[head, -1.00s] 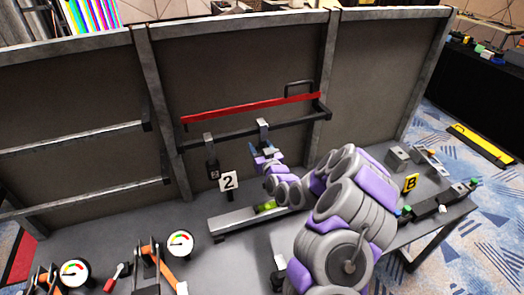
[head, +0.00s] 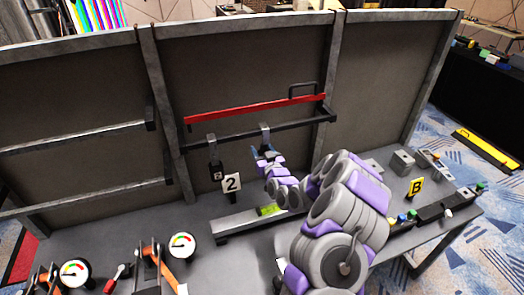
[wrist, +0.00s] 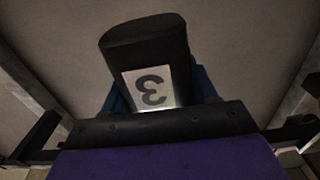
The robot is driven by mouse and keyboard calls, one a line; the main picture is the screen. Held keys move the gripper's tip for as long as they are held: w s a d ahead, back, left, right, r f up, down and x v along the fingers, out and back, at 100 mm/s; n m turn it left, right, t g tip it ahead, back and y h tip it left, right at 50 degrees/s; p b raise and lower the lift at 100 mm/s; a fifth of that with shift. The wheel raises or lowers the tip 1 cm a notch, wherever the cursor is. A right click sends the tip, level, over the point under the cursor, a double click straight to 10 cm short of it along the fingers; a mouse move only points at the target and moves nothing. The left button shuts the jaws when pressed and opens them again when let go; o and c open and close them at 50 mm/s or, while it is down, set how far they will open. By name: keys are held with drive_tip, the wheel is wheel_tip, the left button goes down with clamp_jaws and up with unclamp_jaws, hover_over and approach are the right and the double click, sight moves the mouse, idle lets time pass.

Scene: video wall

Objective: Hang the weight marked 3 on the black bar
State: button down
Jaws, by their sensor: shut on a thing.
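The weight marked 3 (wrist: 185,45) is a black block with a white label, and it fills the middle of the wrist view. My gripper (head: 263,153) is shut on it just below the black bar (head: 235,138) in the head view. A grey hook (head: 265,133) shows at the bar above my gripper; I cannot tell whether the bar bears its load. The weight's body is mostly hidden by my gripper in the head view. Another dark weight (head: 216,172) hangs from the bar's left part on its own hook.
A red bar (head: 250,108) runs just above the black bar. A sign marked 2 (head: 231,183) and a grey beam with a green level (head: 268,211) stand below. Gauges (head: 182,246) and levers are at the front left. A yellow B sign (head: 415,187) is at the right.

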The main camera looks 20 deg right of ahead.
drive_tip(key=shift+r, duration=0.1)
drive_tip(key=shift+c, duration=1.2)
unclamp_jaws()
drive_tip(key=shift+s, duration=0.1)
drive_tip(key=s+p, duration=1)
drive_tip(key=s, duration=0.7)
drive_tip(key=shift+p, duration=0.35)
